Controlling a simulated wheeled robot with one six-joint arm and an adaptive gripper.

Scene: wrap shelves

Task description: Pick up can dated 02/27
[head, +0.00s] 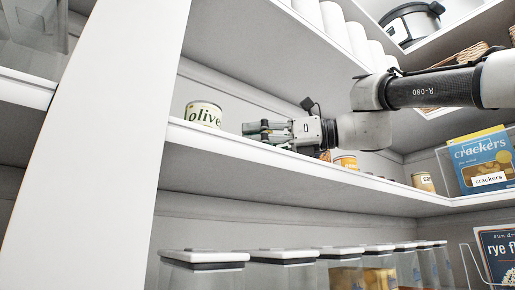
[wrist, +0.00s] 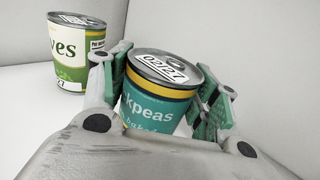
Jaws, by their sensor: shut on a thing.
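A teal chickpeas can (wrist: 155,104) with a yellow band stands between the fingers of my gripper (wrist: 168,92) in the wrist view. Its silver lid carries a white date label (wrist: 160,66), too small and tilted to read for certain. The green finger pads close on both sides of the can, and its lower part is hidden. In the head view my gripper (head: 262,131) reaches left over the middle shelf. The held can cannot be made out clearly there.
A green and cream olives can (head: 203,113) stands left of my gripper on the white shelf (head: 230,143); it also shows in the wrist view (wrist: 70,70). An orange can (head: 346,161), another can (head: 423,181) and a crackers box (head: 485,160) are to the right. Clear bins line the shelf below.

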